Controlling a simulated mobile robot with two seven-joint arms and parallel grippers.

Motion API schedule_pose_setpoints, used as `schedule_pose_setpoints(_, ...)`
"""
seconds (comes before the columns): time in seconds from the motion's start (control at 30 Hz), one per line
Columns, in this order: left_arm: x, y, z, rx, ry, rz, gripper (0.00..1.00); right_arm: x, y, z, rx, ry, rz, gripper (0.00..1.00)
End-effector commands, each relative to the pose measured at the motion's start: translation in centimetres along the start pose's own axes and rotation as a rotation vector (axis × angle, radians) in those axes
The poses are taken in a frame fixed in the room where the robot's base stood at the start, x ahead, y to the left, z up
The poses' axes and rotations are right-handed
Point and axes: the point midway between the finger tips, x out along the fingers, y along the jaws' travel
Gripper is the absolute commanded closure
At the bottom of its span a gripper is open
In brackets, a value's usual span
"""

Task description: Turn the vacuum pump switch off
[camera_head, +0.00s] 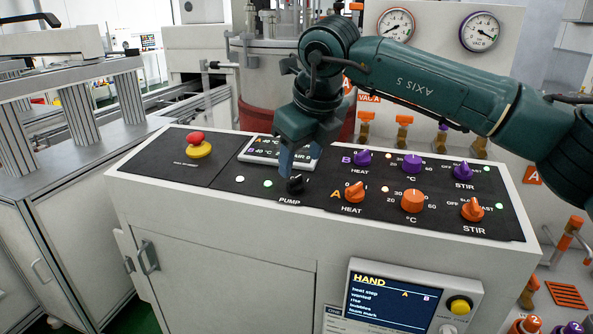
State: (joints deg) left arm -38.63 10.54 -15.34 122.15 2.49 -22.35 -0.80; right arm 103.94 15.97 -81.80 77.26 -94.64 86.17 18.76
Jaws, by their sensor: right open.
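The vacuum pump switch (295,185) is a small black knob above the PUMP label on the black top panel of the white console (215,222). My right gripper (290,168) comes down from above and its fingers are right at the knob, partly covering it. The jaws are open. I cannot tell whether the fingers touch the knob or which way it points. A lit green lamp (268,183) sits just left of the knob. My left gripper is not in view.
Orange HEAT (355,192), temperature (412,201) and STIR (472,209) knobs stand right of the pump switch, with purple ones behind. A red and yellow emergency button (198,145) is at the left. A display (393,303) hangs on the front.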

Motion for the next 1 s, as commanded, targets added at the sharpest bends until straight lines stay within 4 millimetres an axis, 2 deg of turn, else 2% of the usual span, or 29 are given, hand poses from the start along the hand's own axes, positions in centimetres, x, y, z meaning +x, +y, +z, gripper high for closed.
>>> schedule_pose_setpoints(0.1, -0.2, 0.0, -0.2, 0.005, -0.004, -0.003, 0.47, 2.2, 0.1, 0.0, 0.000, 0.002, 0.002, 0.46)
schedule_pose_setpoints(0.3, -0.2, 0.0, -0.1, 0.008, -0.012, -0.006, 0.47, 4.6, 0.0, 0.1, 0.001, 0.000, 0.001, 0.46)
schedule_pose_setpoints(0.67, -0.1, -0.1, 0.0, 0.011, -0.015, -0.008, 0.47, 5.3, 0.0, 0.0, 0.000, -0.001, 0.001, 0.46)
schedule_pose_setpoints(1.0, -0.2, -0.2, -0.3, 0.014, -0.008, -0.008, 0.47, 5.3, 0.0, 0.0, 0.000, -0.001, 0.001, 0.72)
